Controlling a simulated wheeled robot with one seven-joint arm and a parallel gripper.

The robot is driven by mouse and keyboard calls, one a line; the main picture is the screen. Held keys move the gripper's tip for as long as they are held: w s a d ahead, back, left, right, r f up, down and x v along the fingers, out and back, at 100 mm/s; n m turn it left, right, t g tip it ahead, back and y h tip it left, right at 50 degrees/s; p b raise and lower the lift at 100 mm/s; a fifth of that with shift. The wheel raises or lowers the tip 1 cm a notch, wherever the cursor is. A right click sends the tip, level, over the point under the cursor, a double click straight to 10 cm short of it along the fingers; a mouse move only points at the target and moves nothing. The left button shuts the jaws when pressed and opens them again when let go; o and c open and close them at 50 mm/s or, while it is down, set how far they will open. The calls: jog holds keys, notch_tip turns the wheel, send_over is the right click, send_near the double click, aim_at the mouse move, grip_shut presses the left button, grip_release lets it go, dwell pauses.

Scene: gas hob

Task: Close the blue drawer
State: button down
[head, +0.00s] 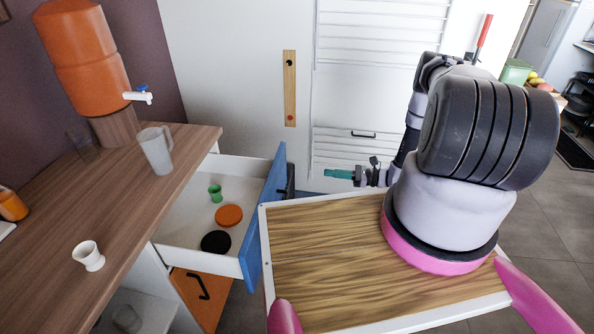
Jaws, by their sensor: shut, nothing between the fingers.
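The blue drawer (268,220) is pulled out from the wooden-topped counter, and its white inside shows. In it lie a small green cup (215,193), an orange disc (229,215) and a black disc (215,242). My gripper (329,174), with teal fingers, is shut and empty. It points left and is to the right of the drawer's blue front, near its far end, apart from it in the picture. The drawer's dark handle (290,181) shows partly on the outer side of the front; the rest is hidden.
The counter (110,205) holds an orange water dispenser (85,65), a clear pitcher (157,150) and a white cup (88,255). An orange door (200,297) with a black handle is below the drawer. My wood-topped base stands close to the drawer's front. A white wall lies behind.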

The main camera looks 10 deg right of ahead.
aim_at(285, 169)
jog(key=x, duration=1.4)
jog(key=shift+f, duration=0.1)
jog(key=shift+a, duration=0.1)
